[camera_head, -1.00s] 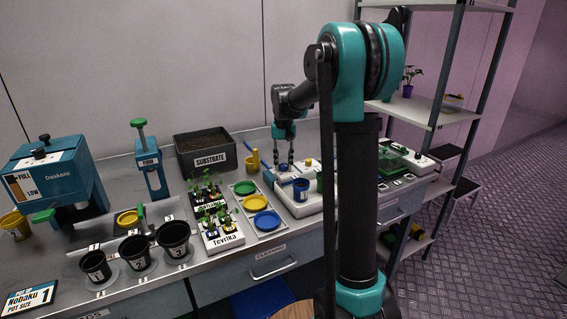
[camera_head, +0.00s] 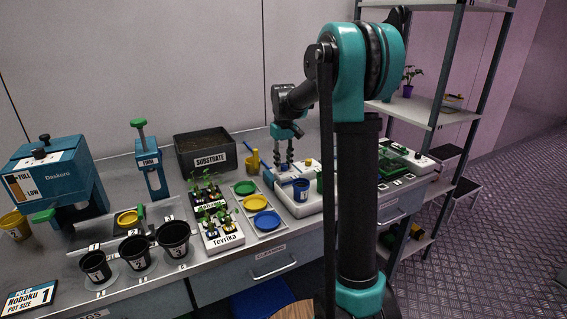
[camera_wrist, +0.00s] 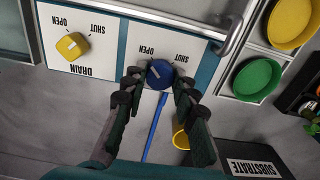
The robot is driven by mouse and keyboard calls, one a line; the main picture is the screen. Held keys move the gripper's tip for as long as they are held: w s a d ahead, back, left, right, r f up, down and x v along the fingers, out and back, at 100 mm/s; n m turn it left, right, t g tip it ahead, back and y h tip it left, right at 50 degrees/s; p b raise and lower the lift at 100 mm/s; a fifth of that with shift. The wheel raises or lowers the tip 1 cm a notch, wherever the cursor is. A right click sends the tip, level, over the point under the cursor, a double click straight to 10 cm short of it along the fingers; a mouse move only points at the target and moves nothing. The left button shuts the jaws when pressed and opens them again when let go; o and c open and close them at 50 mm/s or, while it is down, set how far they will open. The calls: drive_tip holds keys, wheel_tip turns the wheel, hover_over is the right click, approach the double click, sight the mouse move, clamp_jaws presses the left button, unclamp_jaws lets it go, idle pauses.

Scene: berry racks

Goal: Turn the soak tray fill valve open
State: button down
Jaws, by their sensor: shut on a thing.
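My gripper (camera_wrist: 160,78) is shut on a round blue knob (camera_wrist: 160,73) in the wrist view, one finger at each side. The knob has a pale mark across its top and sits on a white label panel (camera_wrist: 165,35) printed OPEN and SHUT, which reads upside down here. The mark's exact aim is hard to tell.
A yellow DRAIN knob (camera_wrist: 72,46) sits on a neighbouring panel. A metal rail (camera_wrist: 185,22) runs close by. The SUBSTRATE bin (camera_head: 204,150) and seedling trays stand to the left.

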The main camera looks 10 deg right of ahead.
sight(284, 165)
drive_tip(key=c, duration=1.2)
unclamp_jaws()
drive_tip(key=shift+r, duration=0.1)
wheel_tip(284, 165, up, 12)
drive_tip(key=shift+f, duration=0.1)
drive_tip(key=shift+s, duration=0.1)
